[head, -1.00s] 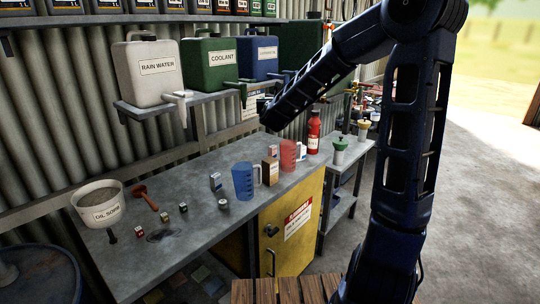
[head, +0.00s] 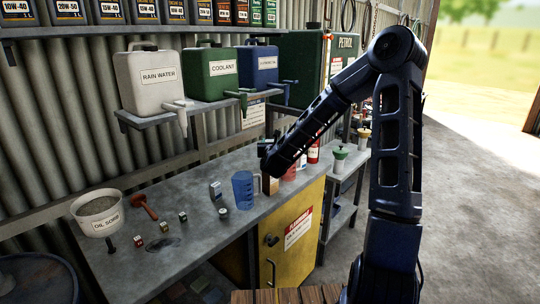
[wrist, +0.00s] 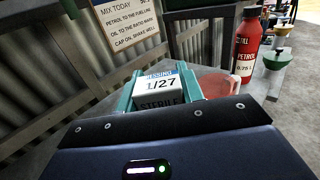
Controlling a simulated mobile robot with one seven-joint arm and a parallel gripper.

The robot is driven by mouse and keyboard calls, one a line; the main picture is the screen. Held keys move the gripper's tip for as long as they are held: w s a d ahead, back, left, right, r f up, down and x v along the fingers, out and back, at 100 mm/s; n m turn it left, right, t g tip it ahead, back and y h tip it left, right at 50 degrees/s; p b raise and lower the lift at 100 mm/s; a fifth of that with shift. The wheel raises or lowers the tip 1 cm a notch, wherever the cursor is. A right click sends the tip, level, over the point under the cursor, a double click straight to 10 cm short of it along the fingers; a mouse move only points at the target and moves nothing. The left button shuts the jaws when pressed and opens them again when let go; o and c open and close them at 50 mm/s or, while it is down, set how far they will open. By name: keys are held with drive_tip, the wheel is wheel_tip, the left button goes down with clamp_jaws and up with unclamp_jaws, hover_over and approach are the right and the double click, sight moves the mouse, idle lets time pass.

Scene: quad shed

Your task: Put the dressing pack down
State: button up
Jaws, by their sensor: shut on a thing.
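The dressing pack (wrist: 158,85), a small white box with a blue band marked 1/27 and STERILE, sits between the teal fingers of my gripper (wrist: 162,92) in the wrist view. The gripper is shut on it. In the head view my gripper (head: 267,158) is low over the back part of the grey workbench (head: 190,240), behind the blue jug.
A red petrol bottle (wrist: 247,45) is beyond. The oil sorb tub (head: 98,212) and small items are left.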

drive_tip(key=shift+f, duration=2.7)
drive_tip(key=shift+f, duration=0.15)
drive_tip(key=o, duration=0.9)
drive_tip(key=shift+o, duration=0.2)
